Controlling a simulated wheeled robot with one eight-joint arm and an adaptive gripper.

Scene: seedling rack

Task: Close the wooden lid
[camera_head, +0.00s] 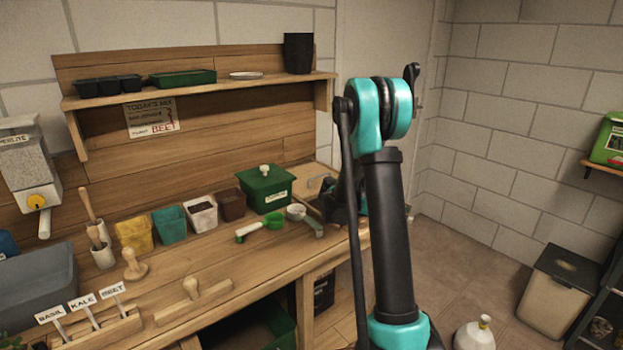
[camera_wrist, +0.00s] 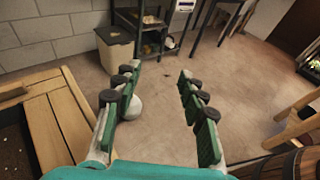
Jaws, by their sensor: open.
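My gripper (camera_wrist: 160,76) is open in the wrist view, with bare floor showing between its green-padded fingers and nothing held. In the head view it is mostly hidden behind my arm at the bench's right end. In the wrist view, wooden boards (camera_wrist: 52,122) lie left of the fingers, apart from them, beside a dark recess (camera_wrist: 14,148) with pale specks. In the head view a wooden piece (camera_head: 318,184) shows at that end of the bench, partly covered by my arm. I cannot tell for sure which part is the wooden lid or how far it is open.
On the bench (camera_head: 220,262) stand a green lidded box (camera_head: 266,190), several small pots, a green scoop (camera_head: 272,221) and wooden tools. A white bottle (camera_head: 474,334) and a dark-lidded bin (camera_head: 560,290) stand on the floor at right. The floor between is clear.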

